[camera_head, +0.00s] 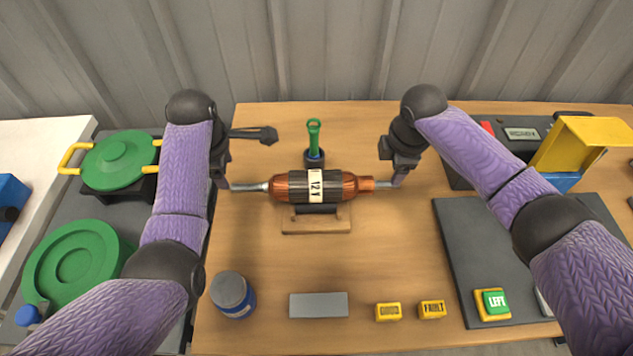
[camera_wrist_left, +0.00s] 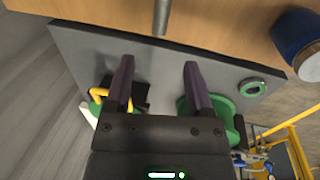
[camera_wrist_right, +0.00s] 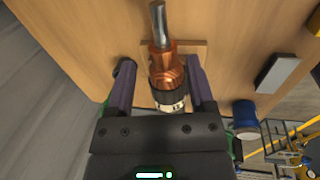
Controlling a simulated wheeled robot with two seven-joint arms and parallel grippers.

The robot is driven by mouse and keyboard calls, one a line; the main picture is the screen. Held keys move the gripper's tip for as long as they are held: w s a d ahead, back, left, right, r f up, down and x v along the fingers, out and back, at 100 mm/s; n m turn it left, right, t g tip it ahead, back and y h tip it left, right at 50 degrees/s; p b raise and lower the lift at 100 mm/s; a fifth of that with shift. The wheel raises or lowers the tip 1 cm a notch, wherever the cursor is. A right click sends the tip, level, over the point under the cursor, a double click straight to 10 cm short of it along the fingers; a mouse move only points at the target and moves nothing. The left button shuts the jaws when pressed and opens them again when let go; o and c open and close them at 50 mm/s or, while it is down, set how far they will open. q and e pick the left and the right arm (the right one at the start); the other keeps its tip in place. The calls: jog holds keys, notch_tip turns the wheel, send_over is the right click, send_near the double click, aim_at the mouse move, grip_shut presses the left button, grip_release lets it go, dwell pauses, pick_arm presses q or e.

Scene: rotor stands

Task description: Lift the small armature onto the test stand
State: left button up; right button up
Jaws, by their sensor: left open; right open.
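The armature (camera_head: 315,186) has copper windings, a dark core and a white label. It lies level on a wooden cradle (camera_head: 317,222) mid-table, its steel shaft sticking out left and right. My left gripper (camera_head: 222,183) is open at the left shaft end. In the left wrist view a shaft tip (camera_wrist_left: 162,15) shows ahead of the open fingers, apart from them. My right gripper (camera_head: 397,181) is open at the right shaft end. In the right wrist view the armature (camera_wrist_right: 165,75) appears between its spread fingers; contact cannot be told. Which thing is the test stand is unclear.
A green-handled tool (camera_head: 314,138) stands in a holder behind the armature. At right are a dark device with a display (camera_head: 522,134), a yellow bracket (camera_head: 580,145) and a grey plate (camera_head: 460,240) with a green LEFT button (camera_head: 495,303). A blue jar (camera_head: 233,294) stands front left.

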aim_at(234, 186)
pick_arm(q)
jog(key=f, duration=0.2)
jog(key=w+f, duration=0.1)
jog(key=f, duration=0.5)
jog(key=shift+w, duration=0.4)
pick_arm(e)
jog(key=f, duration=0.2)
jog(key=w+f, duration=0.1)
jog(key=f, duration=0.5)
jog(key=shift+w+a, duration=0.1)
jog(key=shift+w, duration=0.25)
pick_arm(q)
jog(key=shift+f, duration=0.45)
pick_arm(e)
jog(key=shift+f, duration=0.5)
pick_arm(q)
grip_shut()
pick_arm(e)
grip_shut()
jog(key=shift+r, duration=0.1)
